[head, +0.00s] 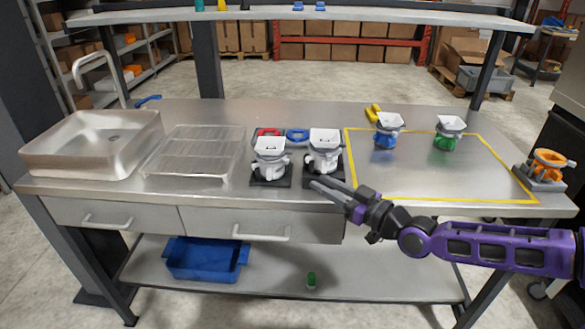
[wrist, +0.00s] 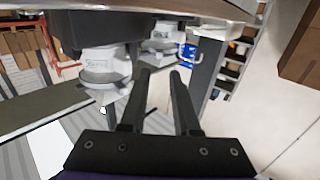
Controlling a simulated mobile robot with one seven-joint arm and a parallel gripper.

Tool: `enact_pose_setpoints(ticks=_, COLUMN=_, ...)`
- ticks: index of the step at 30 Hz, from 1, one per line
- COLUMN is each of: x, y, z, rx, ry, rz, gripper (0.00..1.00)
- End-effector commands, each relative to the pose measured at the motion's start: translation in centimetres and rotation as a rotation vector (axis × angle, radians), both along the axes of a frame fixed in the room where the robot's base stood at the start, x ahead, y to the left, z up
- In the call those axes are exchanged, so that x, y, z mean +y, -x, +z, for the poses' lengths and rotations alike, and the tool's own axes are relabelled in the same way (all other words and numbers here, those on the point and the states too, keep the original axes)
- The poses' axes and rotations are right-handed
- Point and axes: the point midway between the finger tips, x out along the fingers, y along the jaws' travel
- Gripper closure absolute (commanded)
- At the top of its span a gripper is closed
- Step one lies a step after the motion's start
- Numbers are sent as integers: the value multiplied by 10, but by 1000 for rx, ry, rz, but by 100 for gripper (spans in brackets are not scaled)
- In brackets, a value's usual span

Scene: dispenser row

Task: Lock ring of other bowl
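Two white dispensers with square-topped bowls stand on dark bases near the counter's front edge, the left one (head: 269,158) and the right one (head: 323,152). Each has a white collar with side tabs under the bowl; I cannot tell whether either ring is locked. My gripper (head: 319,186) is in front of and just below the right dispenser, apart from it. In the wrist view my gripper (wrist: 160,75) has two fingers apart with nothing between them. A white dispenser (wrist: 106,70) is left of the fingers there, and another (wrist: 160,45) is farther off.
A red ring (head: 268,131) and a blue ring (head: 297,135) lie behind the dispensers. A blue-based unit (head: 386,130) and a green-based unit (head: 448,135) stand in the yellow-taped area. An orange unit (head: 547,168) is far right.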

Motion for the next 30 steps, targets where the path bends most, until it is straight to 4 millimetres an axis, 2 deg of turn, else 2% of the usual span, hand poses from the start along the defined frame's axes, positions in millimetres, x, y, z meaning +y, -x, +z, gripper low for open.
enact_pose_setpoints(ticks=9, x=45, y=-39, z=0, rx=0, ry=1, rz=2, gripper=70)
enact_pose_setpoints(ticks=15, x=66, y=-59, z=0, rx=1, ry=1, rz=0, gripper=70)
enact_pose_setpoints(ticks=21, x=76, y=-69, z=0, rx=1, ry=1, rz=-2, gripper=70)
enact_pose_setpoints(ticks=30, x=78, y=-70, z=0, rx=1, ry=1, rz=-1, gripper=70)
